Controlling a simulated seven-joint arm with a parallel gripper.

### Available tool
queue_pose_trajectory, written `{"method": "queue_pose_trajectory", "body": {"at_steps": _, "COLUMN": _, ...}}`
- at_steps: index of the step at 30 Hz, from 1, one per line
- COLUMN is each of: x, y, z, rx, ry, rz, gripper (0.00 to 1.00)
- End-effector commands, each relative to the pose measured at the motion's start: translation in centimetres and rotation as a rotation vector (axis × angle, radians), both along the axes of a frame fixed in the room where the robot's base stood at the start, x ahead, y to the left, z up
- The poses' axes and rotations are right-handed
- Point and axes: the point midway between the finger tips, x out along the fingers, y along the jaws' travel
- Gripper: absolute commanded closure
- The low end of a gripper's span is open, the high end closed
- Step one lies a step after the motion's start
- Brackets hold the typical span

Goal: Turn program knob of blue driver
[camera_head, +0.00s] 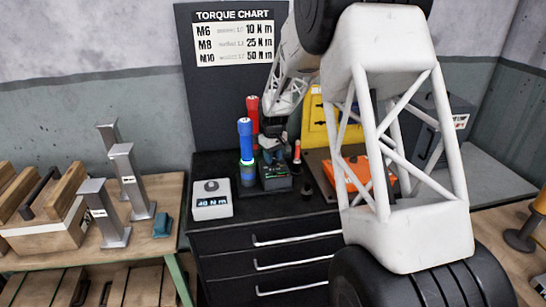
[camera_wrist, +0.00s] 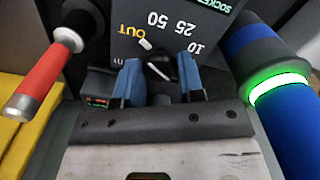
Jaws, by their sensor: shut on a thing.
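The blue driver (camera_head: 246,137) stands upright on the black cabinet with a lit green ring; its blue body (camera_wrist: 285,125) and ring show at the right of the wrist view. Beside it is a dark programmer box (camera_head: 276,177). Its panel (camera_wrist: 195,18) reads 10, 25, 50, OUT and SOCKET, upside down in the wrist view. A dark knob with a white pointer line (camera_wrist: 161,67) lies between the blue fingertips of my gripper (camera_wrist: 160,82), which is shut on it. In the head view my gripper (camera_head: 271,150) is over the box; the knob is hidden there.
A red driver (camera_head: 253,108) stands behind the blue one. A short red tool (camera_head: 297,151) is close right of my gripper and shows in the wrist view (camera_wrist: 42,80). A white box (camera_head: 212,199) reading 40 N m sits front left. A yellow case (camera_head: 316,122) is behind.

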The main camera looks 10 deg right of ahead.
Motion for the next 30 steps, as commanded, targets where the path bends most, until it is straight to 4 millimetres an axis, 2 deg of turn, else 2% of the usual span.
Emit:
{"method": "queue_pose_trajectory", "body": {"at_steps": 17, "x": 0.03, "y": -0.01, "z": 0.07, "rx": 0.0, "ry": -0.001, "rz": 0.05, "gripper": 0.88}}
{"method": "queue_pose_trajectory", "body": {"at_steps": 18, "x": 0.03, "y": -0.01, "z": 0.07, "rx": 0.0, "ry": -0.001, "rz": 0.049, "gripper": 0.58}}
{"method": "queue_pose_trajectory", "body": {"at_steps": 21, "x": 0.02, "y": 0.0, "z": 0.05, "rx": 0.0, "ry": -0.001, "rz": 0.049, "gripper": 0.43}}
{"method": "queue_pose_trajectory", "body": {"at_steps": 22, "x": 0.02, "y": 0.0, "z": 0.05, "rx": 0.0, "ry": -0.001, "rz": 0.049, "gripper": 0.39}}
{"method": "queue_pose_trajectory", "body": {"at_steps": 30, "x": 0.01, "y": 0.0, "z": 0.05, "rx": 0.0, "ry": 0.0, "rz": 0.049, "gripper": 0.39}}
